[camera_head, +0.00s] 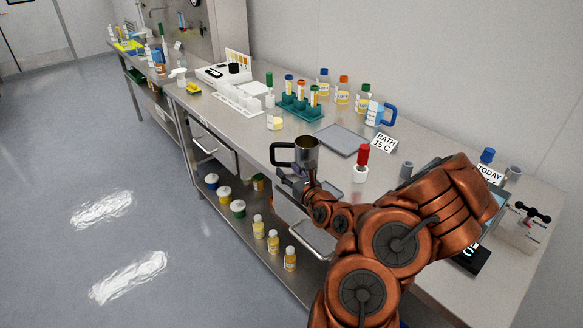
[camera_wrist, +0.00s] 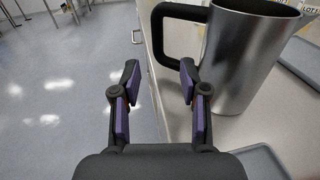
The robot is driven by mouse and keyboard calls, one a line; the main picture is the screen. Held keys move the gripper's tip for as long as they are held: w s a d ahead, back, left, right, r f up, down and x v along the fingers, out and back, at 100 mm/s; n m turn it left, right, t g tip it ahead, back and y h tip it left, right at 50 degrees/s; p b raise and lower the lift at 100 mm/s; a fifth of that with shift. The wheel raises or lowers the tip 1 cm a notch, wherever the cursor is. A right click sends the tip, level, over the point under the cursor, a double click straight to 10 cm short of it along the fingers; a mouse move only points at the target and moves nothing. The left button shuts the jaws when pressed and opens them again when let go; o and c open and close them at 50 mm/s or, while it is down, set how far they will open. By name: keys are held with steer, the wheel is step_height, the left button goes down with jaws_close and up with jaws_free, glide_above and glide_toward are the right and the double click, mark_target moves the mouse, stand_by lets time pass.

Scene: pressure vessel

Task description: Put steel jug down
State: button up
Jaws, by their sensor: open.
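The steel jug (camera_head: 308,155) is a shiny metal cylinder with a squarish black handle on its left. It stands upright on the front part of the steel bench (camera_head: 340,185), with its handle toward the bench edge. It is large at the upper right of the wrist view (camera_wrist: 248,60). My gripper (camera_head: 288,180) is just in front of and below the handle. In the wrist view my gripper (camera_wrist: 159,85) has its two purple-padded fingers apart, with nothing between them. The right finger is close to the handle and jug wall; I cannot tell whether they touch.
A flat grey tray (camera_head: 343,139) lies behind the jug, near a "BATH 15 C" sign (camera_head: 384,143). A red-capped bottle (camera_head: 362,162) stands to the right. A teal rack (camera_head: 299,107) with tubes and a blue-handled jug (camera_head: 380,113) are farther back. Open floor lies left.

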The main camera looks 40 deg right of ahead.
steer(key=shift+s+r+p, duration=0.15)
steer(key=shift+r+p, duration=0.1)
steer(key=shift+p, duration=0.2)
steer(key=p, duration=0.2)
steer(key=s+p, duration=0.1)
steer(key=p, duration=0.1)
steer(key=shift+s+a+p, duration=0.25)
steer(key=shift+a+p, duration=0.1)
